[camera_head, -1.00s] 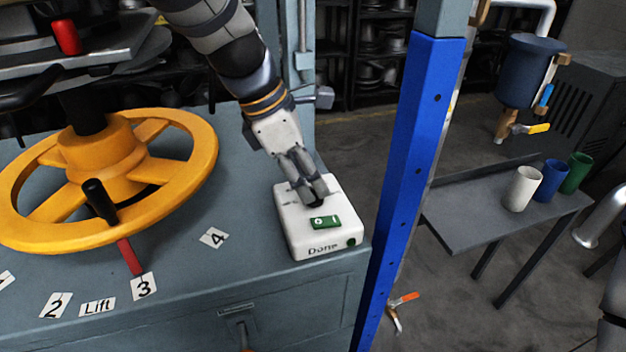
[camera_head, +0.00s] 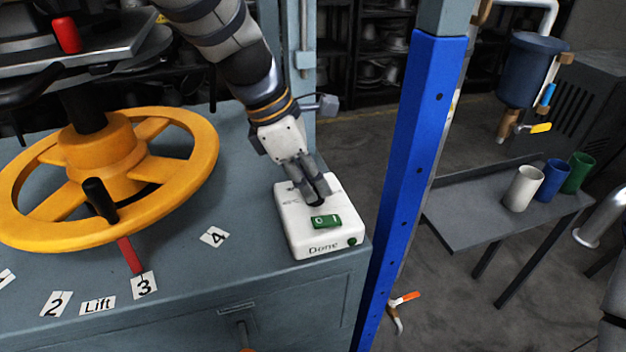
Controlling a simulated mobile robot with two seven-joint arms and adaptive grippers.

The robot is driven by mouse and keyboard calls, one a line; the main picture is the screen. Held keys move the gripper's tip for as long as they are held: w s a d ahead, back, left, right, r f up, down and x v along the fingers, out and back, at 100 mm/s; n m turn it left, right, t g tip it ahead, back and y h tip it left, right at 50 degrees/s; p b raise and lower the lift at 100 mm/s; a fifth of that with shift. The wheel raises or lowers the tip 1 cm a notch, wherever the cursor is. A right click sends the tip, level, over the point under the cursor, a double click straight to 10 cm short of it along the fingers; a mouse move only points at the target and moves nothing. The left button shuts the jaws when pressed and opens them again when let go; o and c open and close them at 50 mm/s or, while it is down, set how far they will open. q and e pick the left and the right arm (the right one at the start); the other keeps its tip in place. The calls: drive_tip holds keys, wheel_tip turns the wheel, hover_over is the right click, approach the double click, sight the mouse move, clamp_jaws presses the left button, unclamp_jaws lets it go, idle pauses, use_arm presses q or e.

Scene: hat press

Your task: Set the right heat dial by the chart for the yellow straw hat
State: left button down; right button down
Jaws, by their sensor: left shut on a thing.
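A white box marked "Done" (camera_head: 335,242) sits on the right end of the grey machine top, with a green switch (camera_head: 326,222) on its upper face. My left gripper (camera_head: 318,198) reaches down over this box, its fingers close together at the upper edge of the green switch. It appears shut on a small part there; its fingertips hide what they hold. My right gripper is not in view. No heat dial, chart or yellow straw hat can be made out in this view.
A yellow handwheel (camera_head: 190,150) with a black handle fills the left side. Number cards lie before it, with a red pointer (camera_head: 130,256) at "3". A blue post (camera_head: 408,180) stands right of the box. A side table (camera_head: 460,220) bears three cups.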

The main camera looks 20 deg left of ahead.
use_arm(q)
drive_tip(key=m+g, duration=0.1)
drive_tip(key=m, duration=0.2)
drive_tip(key=shift+w, duration=0.1)
drive_tip(key=m+g, duration=0.1)
drive_tip(key=m, duration=0.2)
drive_tip(key=shift+f+m+g, duration=0.15)
drive_tip(key=shift+m+g, duration=0.15)
drive_tip(key=m, duration=0.2)
drive_tip(key=m+g+b, duration=0.1)
drive_tip(key=m, duration=0.1)
drive_tip(key=shift+w+g, duration=0.1)
drive_tip(key=shift+g, duration=0.2)
drive_tip(key=shift+m+g+y+b, duration=0.45)
drive_tip(key=shift+m+g+y, duration=0.2)
drive_tip(key=shift+m, duration=1.55)
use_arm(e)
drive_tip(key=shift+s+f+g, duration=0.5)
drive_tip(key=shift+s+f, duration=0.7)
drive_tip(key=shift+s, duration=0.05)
use_arm(q)
drive_tip(key=c, duration=1.7)
unclamp_jaws()
